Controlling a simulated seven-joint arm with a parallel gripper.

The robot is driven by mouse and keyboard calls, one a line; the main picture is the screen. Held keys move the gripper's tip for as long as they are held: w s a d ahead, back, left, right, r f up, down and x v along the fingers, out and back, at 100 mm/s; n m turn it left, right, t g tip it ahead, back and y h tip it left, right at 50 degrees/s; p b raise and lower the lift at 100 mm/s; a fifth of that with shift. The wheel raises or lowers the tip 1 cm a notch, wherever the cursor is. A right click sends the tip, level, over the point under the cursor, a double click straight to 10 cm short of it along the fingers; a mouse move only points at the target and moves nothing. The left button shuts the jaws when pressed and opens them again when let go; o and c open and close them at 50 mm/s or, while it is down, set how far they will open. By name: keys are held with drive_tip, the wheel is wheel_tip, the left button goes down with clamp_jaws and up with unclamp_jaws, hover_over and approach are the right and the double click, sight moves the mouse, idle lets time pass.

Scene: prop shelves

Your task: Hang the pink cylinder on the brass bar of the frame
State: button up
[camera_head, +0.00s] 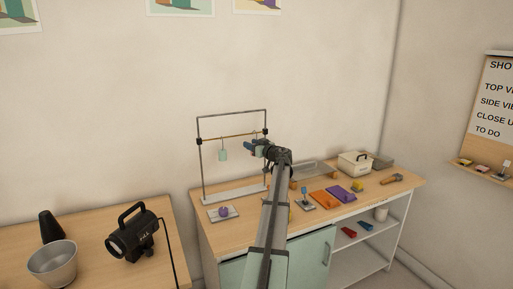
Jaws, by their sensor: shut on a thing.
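The frame (200,165) stands at the left end of the wooden workbench, with thin grey posts on a pale base. Its brass bar (225,137) runs across between the posts, below the top rail. My gripper (248,146) is at the right part of the bar, close to the right post in the picture. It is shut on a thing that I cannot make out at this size. I see no pink cylinder; my arm hides part of the bench and frame.
A plate with a purple ball (224,211) lies before the frame. Right of my arm are an orange block (323,198), a purple block (341,193), a white box (355,163) and a hammer (391,179). A black lamp (131,234) and grey bucket (53,263) stand on the left table.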

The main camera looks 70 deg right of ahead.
drive_tip(key=w+d+f+y, duration=0.1)
drive_tip(key=w+d+f, duration=0.2)
drive_tip(key=w+d, duration=0.2)
drive_tip(key=shift+w+d+n, duration=0.2)
drive_tip(key=shift+w+n, duration=0.1)
drive_tip(key=shift+w, duration=0.6)
idle(1.0)
drive_tip(key=o, duration=1.1)
drive_tip(key=shift+o, duration=0.2)
drive_tip(key=v, duration=1.4)
drive_tip(key=shift+f, duration=0.2)
